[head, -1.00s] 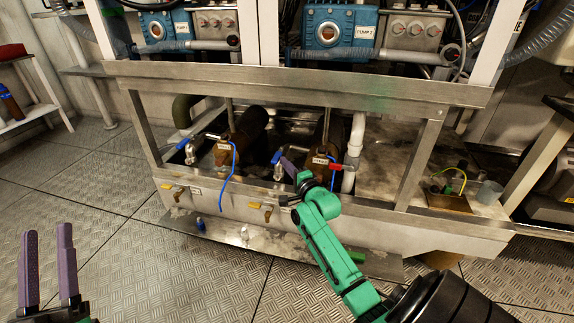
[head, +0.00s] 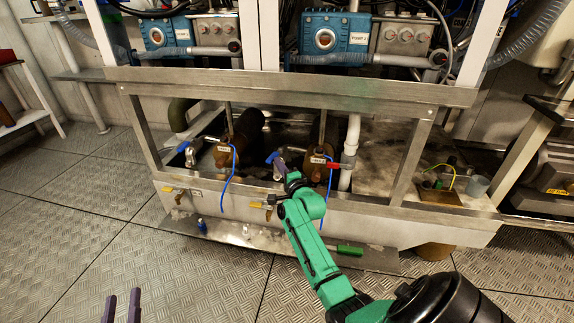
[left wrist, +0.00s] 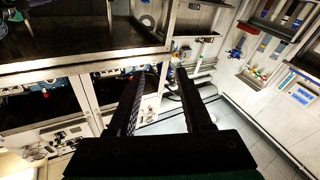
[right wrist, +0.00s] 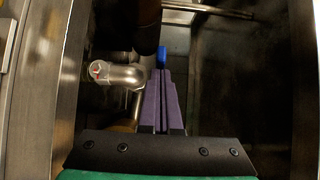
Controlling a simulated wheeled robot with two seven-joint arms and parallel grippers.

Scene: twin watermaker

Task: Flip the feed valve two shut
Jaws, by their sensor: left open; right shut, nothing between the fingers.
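The blue valve handle (head: 272,157) below pump 2, beside the right brown housing, appears to be feed valve two. My right gripper (head: 280,166) is at this handle, fingers shut and empty. In the right wrist view the blue handle (right wrist: 161,56) shows just beyond the shut purple fingertips (right wrist: 162,74). I cannot tell whether they touch. The fingers hide much of the valve, so its handle angle is unclear. My left gripper (head: 122,305) is open and empty at the bottom left of the head view, far from the valves.
A similar blue-handled valve (head: 184,147) stands at the left brown housing (head: 222,155). A red handle (head: 334,166) sits by the white pipe, right of my right gripper. The steel frame rail (head: 290,88) runs above the valves.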

